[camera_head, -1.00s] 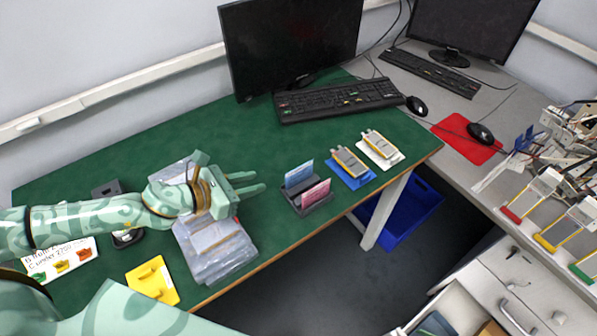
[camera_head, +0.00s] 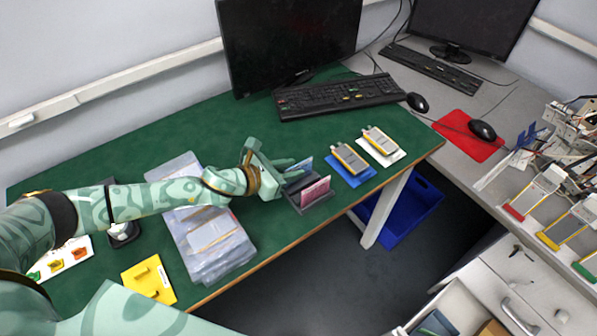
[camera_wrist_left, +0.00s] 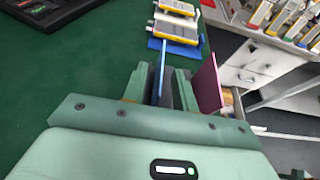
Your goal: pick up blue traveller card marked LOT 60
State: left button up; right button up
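The blue card (camera_head: 300,171) stands upright in a dark card holder (camera_head: 322,202), beside a pink card (camera_head: 314,191). Its lettering is too small to read. My left gripper (camera_head: 287,173) is at the holder and partly hides the blue card. In the left wrist view, my left gripper (camera_wrist_left: 161,88) is open. The blue card (camera_wrist_left: 162,62) shows edge-on between its two fingers, with a gap visible on the left. The pink card (camera_wrist_left: 208,85) is outside the right finger. My right gripper is not in view.
Pouch cells lie on a blue mat (camera_head: 352,180) and a white mat (camera_head: 398,158) right of the holder. A keyboard (camera_head: 340,95) and monitor stand behind. Clear plastic bags (camera_head: 215,250) lie under my left arm. The table's front edge is close to the holder.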

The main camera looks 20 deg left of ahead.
pick_arm(q)
grip_shut()
